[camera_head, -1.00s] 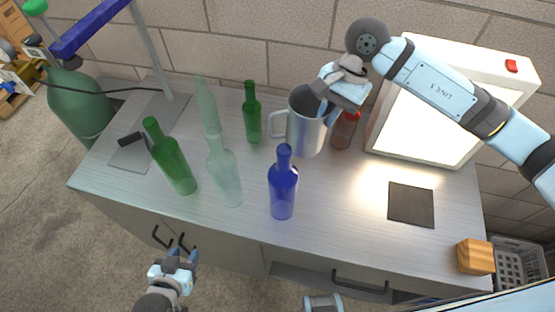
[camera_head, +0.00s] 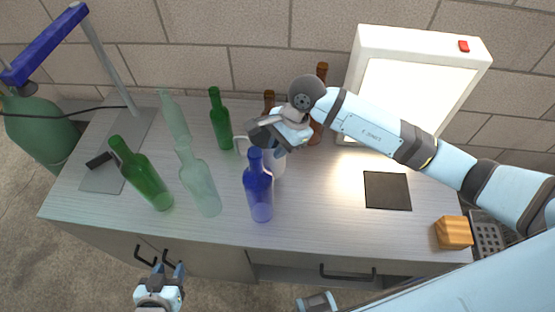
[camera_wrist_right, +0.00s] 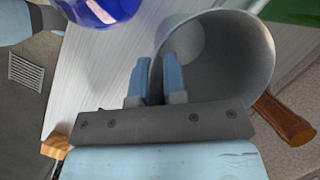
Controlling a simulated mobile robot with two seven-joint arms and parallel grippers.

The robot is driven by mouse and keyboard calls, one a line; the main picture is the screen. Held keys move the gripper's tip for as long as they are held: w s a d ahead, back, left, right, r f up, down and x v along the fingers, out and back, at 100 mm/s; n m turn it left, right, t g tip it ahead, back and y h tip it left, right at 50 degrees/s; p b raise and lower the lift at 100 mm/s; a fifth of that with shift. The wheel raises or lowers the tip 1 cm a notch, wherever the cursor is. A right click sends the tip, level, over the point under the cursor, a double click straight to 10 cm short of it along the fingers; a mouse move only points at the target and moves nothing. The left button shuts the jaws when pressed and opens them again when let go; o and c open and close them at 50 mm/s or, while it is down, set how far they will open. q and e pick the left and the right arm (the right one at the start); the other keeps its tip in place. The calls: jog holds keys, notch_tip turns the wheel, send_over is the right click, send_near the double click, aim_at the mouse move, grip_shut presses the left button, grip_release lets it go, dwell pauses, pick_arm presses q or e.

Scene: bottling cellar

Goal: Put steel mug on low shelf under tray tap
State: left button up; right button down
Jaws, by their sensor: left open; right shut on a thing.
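The steel mug (camera_head: 279,165) stands on or just above the worktop, partly hidden behind my right gripper and a blue bottle; its handle points left. My right gripper (camera_head: 279,150) is shut on its rim. In the right wrist view, the mug (camera_wrist_right: 235,50) opens toward the camera, with the fingers (camera_wrist_right: 152,82) of that gripper astride its wall. My left gripper (camera_head: 169,269) is open and empty, low in front of the cabinet. I cannot make out the low shelf or the tray tap.
A blue bottle (camera_head: 259,195) stands close in front of the mug. Green bottles (camera_head: 143,176) (camera_head: 220,120) and pale bottles (camera_head: 200,185) stand left; brown bottles (camera_head: 321,75) stand behind. A light panel (camera_head: 410,95), dark square pad (camera_head: 387,190) and wooden block (camera_head: 454,232) are right.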

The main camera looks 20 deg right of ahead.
aim_at(279, 163)
jog(key=shift+f+p, duration=0.45)
jog(key=shift+f, duration=3.05)
jog(key=shift+f, duration=0.15)
jog(key=c, duration=1.2)
grip_release()
jog(key=shift+o, duration=0.2)
